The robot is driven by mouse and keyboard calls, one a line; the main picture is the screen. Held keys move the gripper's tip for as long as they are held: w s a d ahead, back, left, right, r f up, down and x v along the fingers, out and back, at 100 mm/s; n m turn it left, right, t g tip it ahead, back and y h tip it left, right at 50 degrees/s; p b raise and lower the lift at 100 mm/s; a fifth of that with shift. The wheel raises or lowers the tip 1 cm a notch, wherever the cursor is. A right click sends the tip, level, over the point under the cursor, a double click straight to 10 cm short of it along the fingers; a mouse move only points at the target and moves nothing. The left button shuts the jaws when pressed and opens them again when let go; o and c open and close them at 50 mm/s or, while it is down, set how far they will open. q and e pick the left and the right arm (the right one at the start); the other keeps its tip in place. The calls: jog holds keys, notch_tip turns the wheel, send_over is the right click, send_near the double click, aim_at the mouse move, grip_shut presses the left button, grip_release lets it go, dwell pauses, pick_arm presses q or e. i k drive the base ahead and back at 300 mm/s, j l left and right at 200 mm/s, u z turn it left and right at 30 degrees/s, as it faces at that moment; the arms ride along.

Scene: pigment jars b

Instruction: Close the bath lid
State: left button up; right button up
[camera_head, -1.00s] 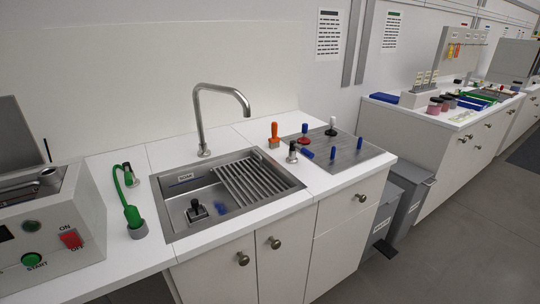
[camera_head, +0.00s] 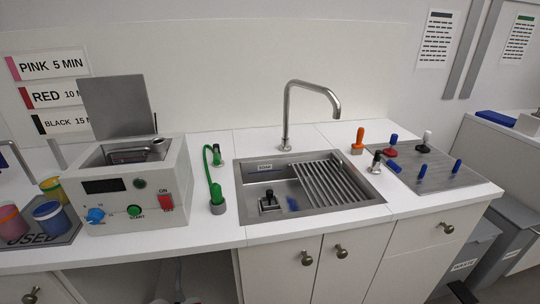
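The bath (camera_head: 130,190) is a light grey box on the counter, left of the sink. Its grey lid (camera_head: 117,107) stands raised, hinged at the back, so the bath is open. A metal item (camera_head: 133,154) shows inside the opening; what it is, I cannot tell. The front has a dark display, a blue knob (camera_head: 96,215), a green START button (camera_head: 135,210) and a red ON/OFF switch (camera_head: 167,202). Neither of my grippers is in view.
A sink (camera_head: 300,208) with a tall faucet (camera_head: 288,118) is right of the bath, with a green hose (camera_head: 211,170) between them. Coloured jars (camera_head: 50,215) stand on a dark USED mat at the left. A steel panel with pegs (camera_head: 440,182) lies at the right.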

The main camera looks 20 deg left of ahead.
aim_at(116, 106)
jog(key=u, duration=1.55)
